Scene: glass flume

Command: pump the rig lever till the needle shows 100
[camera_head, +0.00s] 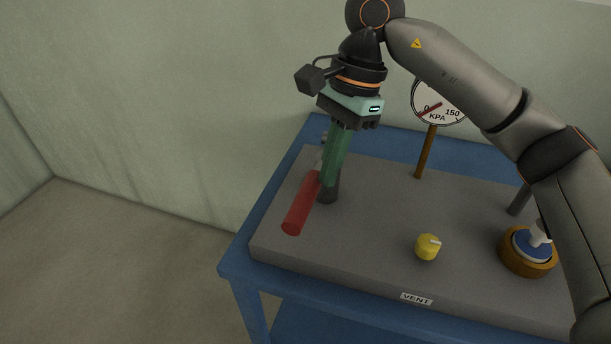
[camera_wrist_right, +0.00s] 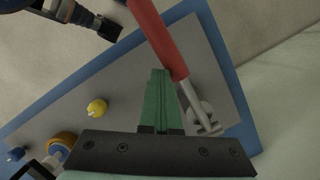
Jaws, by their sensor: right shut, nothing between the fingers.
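The rig lever has a red grip (camera_head: 300,205) on a metal rod and slants down toward the front left of the grey rig plate. In the right wrist view the red grip (camera_wrist_right: 158,38) and its rod (camera_wrist_right: 198,105) run close beside my fingers. My right gripper (camera_head: 330,182) has green fingers, shut and empty, pointing down just right of the lever. I cannot tell whether they touch it. The round gauge (camera_head: 430,110) stands on a brown post, partly hidden by my right arm. Its red needle points lower left, near the 0.
A yellow knob (camera_head: 427,247) sits on the plate (camera_head: 375,215) behind a VENT label (camera_head: 417,299). A blue and white part in an orange-brown ring (camera_head: 527,254) is at the right. The blue table (camera_head: 240,268) carries the plate. Floor at left is clear.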

